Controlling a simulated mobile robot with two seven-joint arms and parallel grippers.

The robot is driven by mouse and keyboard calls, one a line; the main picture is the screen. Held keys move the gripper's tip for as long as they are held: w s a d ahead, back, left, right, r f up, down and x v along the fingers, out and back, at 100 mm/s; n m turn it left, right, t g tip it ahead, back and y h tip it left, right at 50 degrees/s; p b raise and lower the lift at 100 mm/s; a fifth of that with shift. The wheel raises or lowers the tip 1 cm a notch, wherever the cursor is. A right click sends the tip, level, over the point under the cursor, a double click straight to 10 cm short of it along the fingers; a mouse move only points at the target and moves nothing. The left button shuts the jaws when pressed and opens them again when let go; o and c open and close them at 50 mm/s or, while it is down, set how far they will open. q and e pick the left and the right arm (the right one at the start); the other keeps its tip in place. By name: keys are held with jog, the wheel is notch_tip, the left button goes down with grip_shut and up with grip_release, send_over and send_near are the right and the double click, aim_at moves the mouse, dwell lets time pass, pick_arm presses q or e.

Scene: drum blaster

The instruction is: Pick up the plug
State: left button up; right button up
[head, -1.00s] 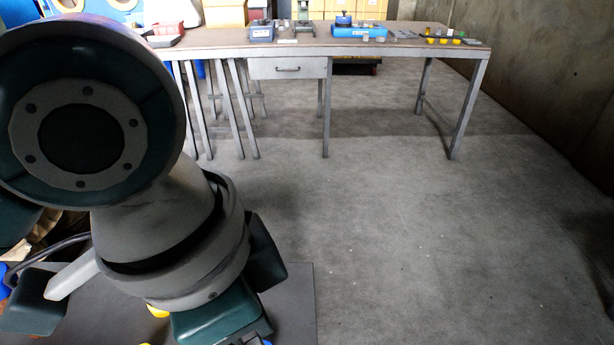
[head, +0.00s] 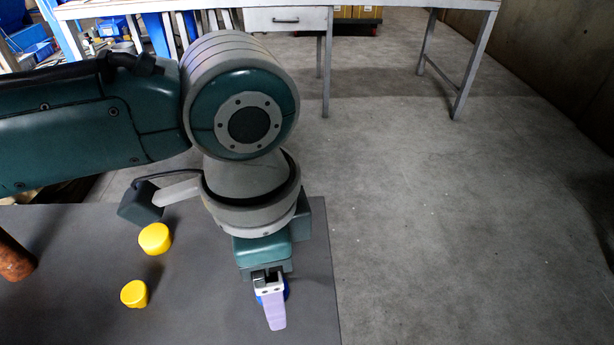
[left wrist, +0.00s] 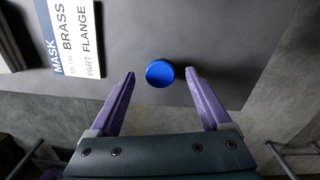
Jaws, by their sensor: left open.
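A round blue piece, which looks like the plug (left wrist: 159,73), shows in the left wrist view near the edge of the grey table. In the head view the same blue piece (head: 287,289) is mostly hidden behind my left gripper. My left gripper (head: 274,322) points down over the table's right part, with purple fingers. In the left wrist view its open fingers (left wrist: 160,75) stand either side of the blue piece, with a gap at each side. I cannot tell how high the fingertips are above the table. My right gripper is not in view.
Two yellow pieces (head: 154,238) (head: 134,294) stand on the grey table (head: 210,300), left of my gripper. A brown cylinder (head: 14,258) is at the left edge. A printed label (left wrist: 75,35) lies near the blue piece. A workbench (head: 350,5) stands behind.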

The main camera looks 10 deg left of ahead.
pick_arm(q)
jog(key=shift+f, duration=0.4)
jog(key=shift+c, duration=0.3)
grip_shut()
